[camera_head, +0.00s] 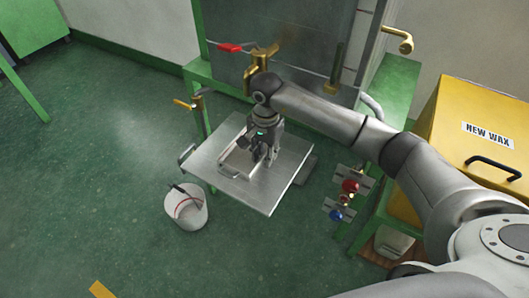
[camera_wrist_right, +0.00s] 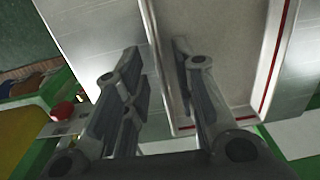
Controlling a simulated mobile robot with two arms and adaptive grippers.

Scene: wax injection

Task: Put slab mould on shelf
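The slab mould (camera_head: 238,163) is a shallow, light, rectangular tray on a flat metal plate (camera_head: 285,178) that sticks out from the green-framed machine. My right gripper (camera_head: 265,150) is at the mould's near right side, pointing down. In the wrist view its fingers (camera_wrist_right: 155,90) are apart, with the mould's rim between them: one finger is over the inside, the other outside. I cannot tell whether they touch it. My left gripper is not in view. I cannot identify the shelf.
A white bucket (camera_head: 186,208) stands on the green floor left of the plate. A yellow "NEW WAX" box (camera_head: 470,125) is at the right. Brass valves (camera_head: 262,60) and red and blue knobs (camera_head: 350,186) are close to the arm. The floor at left is mostly clear.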

